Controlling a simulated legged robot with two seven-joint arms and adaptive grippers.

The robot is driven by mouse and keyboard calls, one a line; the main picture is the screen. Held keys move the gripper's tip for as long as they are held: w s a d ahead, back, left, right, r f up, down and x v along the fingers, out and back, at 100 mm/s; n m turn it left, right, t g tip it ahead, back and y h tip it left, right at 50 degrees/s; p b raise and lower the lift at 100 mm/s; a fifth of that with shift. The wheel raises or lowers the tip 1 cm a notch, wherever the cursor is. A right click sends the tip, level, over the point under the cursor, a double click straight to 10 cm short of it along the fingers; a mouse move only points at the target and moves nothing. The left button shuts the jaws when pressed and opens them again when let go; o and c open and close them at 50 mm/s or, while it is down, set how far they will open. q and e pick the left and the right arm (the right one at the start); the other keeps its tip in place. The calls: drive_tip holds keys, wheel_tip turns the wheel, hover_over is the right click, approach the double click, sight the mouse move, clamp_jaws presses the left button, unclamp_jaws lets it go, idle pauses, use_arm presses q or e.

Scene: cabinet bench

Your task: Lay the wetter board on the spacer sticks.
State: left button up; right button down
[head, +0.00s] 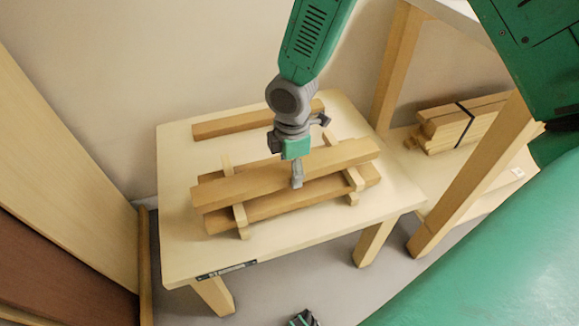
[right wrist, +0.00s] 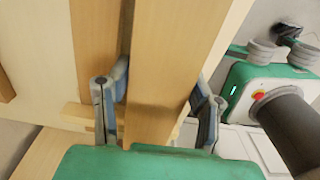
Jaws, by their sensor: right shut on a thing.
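My right gripper (head: 297,180) is shut on a long wooden board (head: 235,186), gripping it near its middle. In the right wrist view the board (right wrist: 155,80) runs between the two fingers. The held board lies across and over two pale spacer sticks, the left stick (head: 241,218) and the right stick (head: 353,178). I cannot tell whether it touches them. The sticks cross over lower boards, of which the front one (head: 290,203) shows most. Another board (head: 225,126) lies apart at the table's back. My left gripper is not clearly seen.
The pale table (head: 180,245) has free room at its left and front. To the right, a wooden rack (head: 470,190) holds a strapped bundle of boards (head: 465,118). A wall stands behind the table, and a wooden panel (head: 65,130) stands at left.

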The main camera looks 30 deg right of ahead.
drive_tip(key=shift+a+r, duration=0.15)
drive_tip(key=shift+a, duration=0.6)
drive_tip(key=shift+d+f, duration=0.25)
drive_tip(key=shift+d, duration=0.4)
drive_tip(key=shift+d+f, duration=0.2)
drive_tip(key=shift+d, duration=0.4)
drive_tip(key=shift+a+r, duration=0.1)
drive_tip(key=shift+a, duration=0.35)
drive_tip(key=c, duration=0.7)
unclamp_jaws()
drive_tip(key=shift+d, duration=0.45)
drive_tip(key=shift+c, duration=0.4)
use_arm(q)
drive_tip(key=shift+r, duration=0.35)
